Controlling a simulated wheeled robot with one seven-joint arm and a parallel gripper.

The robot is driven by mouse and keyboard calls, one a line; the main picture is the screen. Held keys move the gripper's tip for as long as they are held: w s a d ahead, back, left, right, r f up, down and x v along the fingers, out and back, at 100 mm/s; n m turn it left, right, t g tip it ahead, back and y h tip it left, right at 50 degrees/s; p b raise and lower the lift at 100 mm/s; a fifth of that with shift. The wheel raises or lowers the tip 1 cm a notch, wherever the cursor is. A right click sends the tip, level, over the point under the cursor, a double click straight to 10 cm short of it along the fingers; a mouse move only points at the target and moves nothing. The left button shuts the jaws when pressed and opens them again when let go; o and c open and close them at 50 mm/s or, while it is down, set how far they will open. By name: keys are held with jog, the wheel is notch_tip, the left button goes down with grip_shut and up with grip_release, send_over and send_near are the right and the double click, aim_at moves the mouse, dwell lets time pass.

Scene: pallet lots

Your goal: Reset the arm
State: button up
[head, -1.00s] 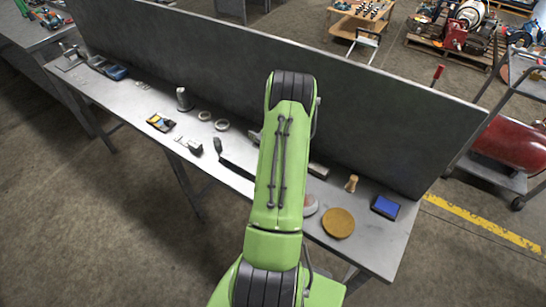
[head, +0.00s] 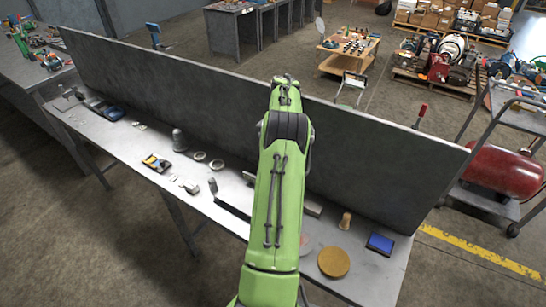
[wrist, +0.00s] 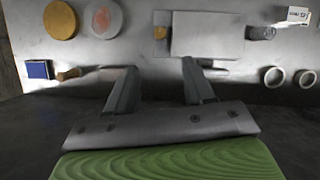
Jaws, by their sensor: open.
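My gripper (wrist: 158,88) shows in the wrist view with its two fingers spread apart and nothing between them. It is above the workbench (wrist: 140,40), which lies beyond the fingertips. In the head view my green arm reaches up over the bench, and the gripper itself is hidden there behind the arm. The grey bench (head: 340,270) has a tall dark back panel (head: 370,150) along its far edge.
On the bench are a round tan disc (head: 334,262), a blue pad (head: 380,243), a small wooden piece (head: 345,220), two rings (head: 216,164) and a grey cylinder (head: 179,140). A cart with a red tank (head: 505,170) stands at the right.

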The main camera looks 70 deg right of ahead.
dwell(0.4)
jog(key=w+a+r+n+h, duration=0.2)
jog(key=w+a+r+n, duration=0.2)
jog(key=w+a+r, duration=0.55)
jog(key=w+a+r+n+h, duration=0.3)
jog(key=a+r+n, duration=0.3)
jog(key=a, duration=0.8)
jog(key=s+a+n+t, duration=0.3)
jog(key=s+a, duration=0.3)
jog(key=a, duration=0.4)
jog(key=s+a+n+t, duration=0.2)
jog(key=s+a+n, duration=0.2)
jog(key=s+a, duration=0.3)
jog(key=a, duration=0.3)
jog(key=shift+f+n+t, duration=0.25)
jog(key=shift+n+t, duration=0.05)
jog(key=shift+t, duration=0.1)
